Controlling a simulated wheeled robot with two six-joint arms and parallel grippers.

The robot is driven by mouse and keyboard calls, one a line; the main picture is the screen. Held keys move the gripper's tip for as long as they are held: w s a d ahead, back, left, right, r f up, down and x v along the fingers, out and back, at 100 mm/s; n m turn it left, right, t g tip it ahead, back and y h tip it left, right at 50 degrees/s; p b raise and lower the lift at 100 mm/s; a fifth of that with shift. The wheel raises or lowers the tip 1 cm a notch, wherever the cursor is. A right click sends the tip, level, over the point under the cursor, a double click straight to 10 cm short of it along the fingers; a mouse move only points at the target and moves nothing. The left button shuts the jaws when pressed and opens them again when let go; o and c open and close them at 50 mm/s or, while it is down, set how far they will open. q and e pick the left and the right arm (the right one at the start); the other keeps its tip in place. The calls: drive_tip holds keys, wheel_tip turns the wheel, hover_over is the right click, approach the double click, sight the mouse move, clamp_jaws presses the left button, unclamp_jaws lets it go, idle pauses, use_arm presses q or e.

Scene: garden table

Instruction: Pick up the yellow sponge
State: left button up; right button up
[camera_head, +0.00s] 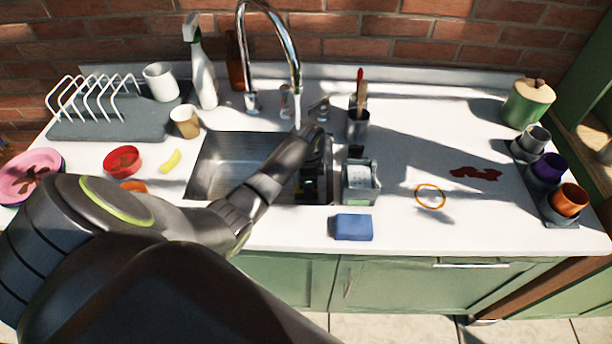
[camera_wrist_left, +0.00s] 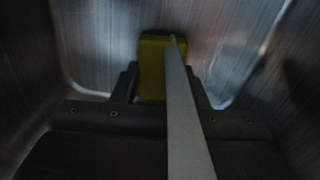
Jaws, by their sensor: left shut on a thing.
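The yellow sponge (camera_wrist_left: 153,62) shows in the left wrist view, upright between the fingers of my left gripper (camera_wrist_left: 158,88). The gripper is shut on it. In the head view my left gripper (camera_head: 310,187) is down inside the sink basin (camera_head: 232,152), at its right side, and my arm hides much of it. Only a small dark-yellow patch shows there. A pale narrow bar (camera_wrist_left: 186,125) crosses in front of the sponge's right edge in the wrist view; I cannot tell what it is. My right gripper is not in view.
The tap (camera_head: 292,60) arches over the sink. A grey caddy (camera_head: 360,184) stands by the sink's right edge, with a blue sponge (camera_head: 353,227) in front.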

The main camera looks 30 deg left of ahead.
use_arm(q)
drive_tip(key=shift+r, duration=0.1)
drive_tip(key=shift+a+r, duration=0.15)
wheel_tip(320, 180, up, 7)
drive_tip(key=shift+a+f+b, duration=0.1)
drive_tip(key=shift+b, duration=0.6)
drive_tip(key=s+a+b, duration=0.1)
drive_tip(key=s+a, duration=0.2)
drive_tip(key=a, duration=0.2)
drive_tip(key=s+a+b, duration=0.1)
drive_tip(key=s+a, duration=0.2)
drive_tip(key=a, duration=0.2)
drive_tip(key=s+a+b, duration=0.1)
drive_tip(key=s+a, duration=0.2)
drive_tip(key=a, duration=0.2)
drive_tip(key=shift+s+a+f, duration=0.2)
drive_tip(key=shift+s+a, duration=0.05)
drive_tip(key=shift+s, duration=0.1)
drive_tip(key=shift+s+a, duration=0.35)
drive_tip(key=shift+a, duration=0.2)
drive_tip(key=shift+r, duration=0.1)
